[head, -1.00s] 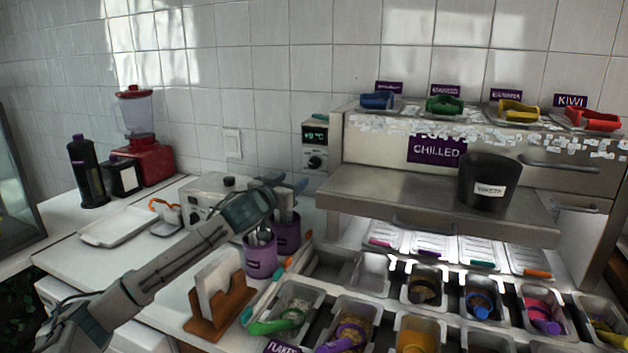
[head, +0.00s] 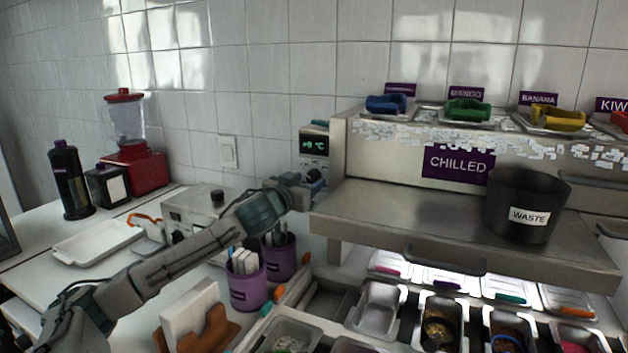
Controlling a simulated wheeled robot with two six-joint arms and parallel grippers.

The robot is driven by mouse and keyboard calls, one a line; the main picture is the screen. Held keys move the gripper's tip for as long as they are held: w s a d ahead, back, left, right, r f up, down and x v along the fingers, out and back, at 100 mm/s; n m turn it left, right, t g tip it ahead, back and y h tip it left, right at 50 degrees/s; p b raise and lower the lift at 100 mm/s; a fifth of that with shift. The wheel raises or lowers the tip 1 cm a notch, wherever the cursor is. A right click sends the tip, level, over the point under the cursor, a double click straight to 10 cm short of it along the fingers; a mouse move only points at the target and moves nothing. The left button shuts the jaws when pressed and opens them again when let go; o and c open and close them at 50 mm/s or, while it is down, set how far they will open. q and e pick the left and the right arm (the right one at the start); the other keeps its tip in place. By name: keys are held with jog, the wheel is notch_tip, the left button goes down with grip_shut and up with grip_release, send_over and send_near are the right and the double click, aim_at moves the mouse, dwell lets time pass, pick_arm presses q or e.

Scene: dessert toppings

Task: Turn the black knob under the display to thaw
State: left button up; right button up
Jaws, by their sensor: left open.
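The black knob (head: 314,175) sits on a pale control panel on the left side of the chilled unit. The green-lit display (head: 314,145) is right above it. My left gripper (head: 308,183) is at the knob, its fingers open and overlapping the knob's lower left part in the head view. I cannot tell whether the fingers touch it. The knob's marks are too small to read, and its lower part is partly hidden. My right gripper is not in view.
A steel shelf with a black waste bin (head: 520,205) juts out to the right of the panel. Purple cups (head: 247,290) with utensils stand below my left forearm. A grey box with a black knob on top (head: 193,212) stands behind the arm.

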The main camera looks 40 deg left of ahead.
pick_arm(q)
jog(key=shift+w, duration=0.3)
jog(key=shift+r, duration=0.1)
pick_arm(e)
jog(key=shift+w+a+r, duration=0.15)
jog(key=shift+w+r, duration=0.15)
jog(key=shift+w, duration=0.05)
pick_arm(q)
jog(key=shift+s, duration=0.1)
jog(key=c, duration=1)
jog(key=shift+o, duration=0.2)
